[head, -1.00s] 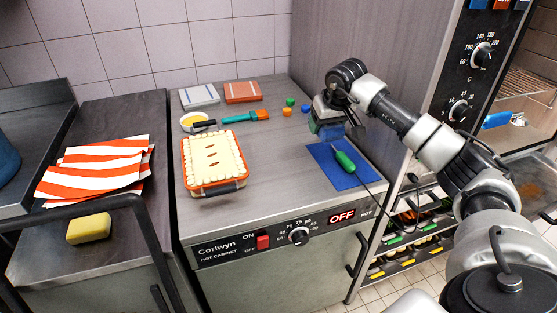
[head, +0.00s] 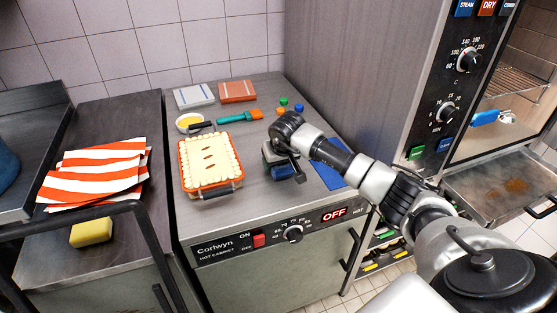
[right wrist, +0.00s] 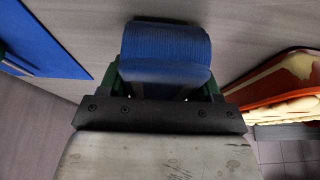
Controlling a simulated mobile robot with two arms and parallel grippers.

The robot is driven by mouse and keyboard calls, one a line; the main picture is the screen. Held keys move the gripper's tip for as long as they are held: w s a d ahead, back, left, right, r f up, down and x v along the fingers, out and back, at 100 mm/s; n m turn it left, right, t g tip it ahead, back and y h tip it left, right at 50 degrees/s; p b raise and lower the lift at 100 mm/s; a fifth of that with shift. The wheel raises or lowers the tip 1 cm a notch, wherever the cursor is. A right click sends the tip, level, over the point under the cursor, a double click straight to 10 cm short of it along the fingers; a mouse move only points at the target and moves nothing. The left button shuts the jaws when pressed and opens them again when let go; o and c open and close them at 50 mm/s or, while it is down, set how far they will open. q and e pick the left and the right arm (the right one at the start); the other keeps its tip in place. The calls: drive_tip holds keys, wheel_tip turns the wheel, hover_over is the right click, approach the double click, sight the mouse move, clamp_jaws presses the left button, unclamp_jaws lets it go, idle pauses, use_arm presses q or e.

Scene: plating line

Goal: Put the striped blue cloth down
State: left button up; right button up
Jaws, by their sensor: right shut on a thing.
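The striped blue cloth (head: 283,173) hangs from my right gripper (head: 279,158) in the head view, over the steel cabinet top between the pie and the blue mat. In the right wrist view the cloth (right wrist: 166,45) is a thick blue folded pad with fine ribs, pinched between the green fingers of the right gripper (right wrist: 160,85). The gripper is shut on it. I cannot tell whether its lower edge touches the top. My left gripper is not in view.
A pie in an orange dish (head: 181,170) stands left of the cloth. The blue mat (head: 327,174) lies right, partly hidden by my arm.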

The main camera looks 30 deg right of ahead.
drive_tip(key=shift+f, duration=0.3)
drive_tip(key=o, duration=0.9)
drive_tip(key=shift+c, duration=0.2)
drive_tip(key=shift+r, duration=0.1)
drive_tip(key=shift+r, duration=0.25)
drive_tip(key=b+v, duration=0.1)
drive_tip(key=v, duration=1)
drive_tip(key=shift+s+a+r+b, duration=0.1)
drive_tip(key=shift+s+r+b, duration=0.15)
drive_tip(key=shift+s+b, duration=0.05)
